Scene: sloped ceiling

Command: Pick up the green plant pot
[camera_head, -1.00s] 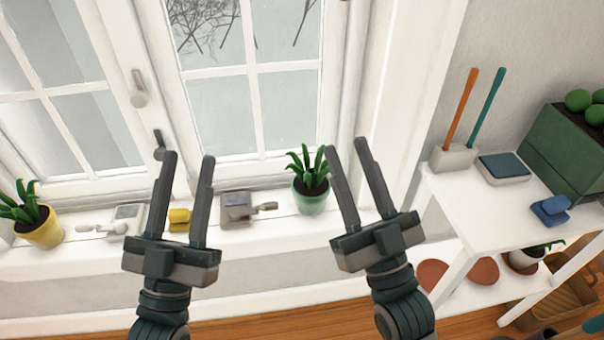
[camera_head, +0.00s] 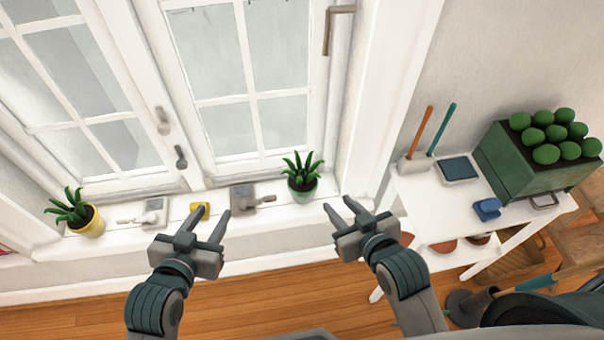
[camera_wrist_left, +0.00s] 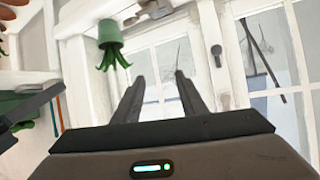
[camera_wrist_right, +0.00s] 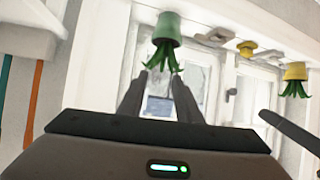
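The green plant pot (camera_head: 303,192), with a spiky green plant in it, stands upright on the white windowsill. It also shows upside down in the left wrist view (camera_wrist_left: 110,36) and in the right wrist view (camera_wrist_right: 167,29). My right gripper (camera_head: 338,206) is open and empty, in front of and to the right of the pot in the head view. My left gripper (camera_head: 208,220) is open and empty, to the left of the pot, in front of the sill. Neither gripper touches the pot.
A grey-brown metal latch (camera_head: 246,197), a yellow block (camera_head: 202,208), another latch (camera_head: 152,211) and a yellow plant pot (camera_head: 88,224) line the sill. A white shelf unit (camera_head: 420,197) at the right holds a green planter (camera_head: 513,173), a blue object (camera_head: 487,209) and upright tools.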

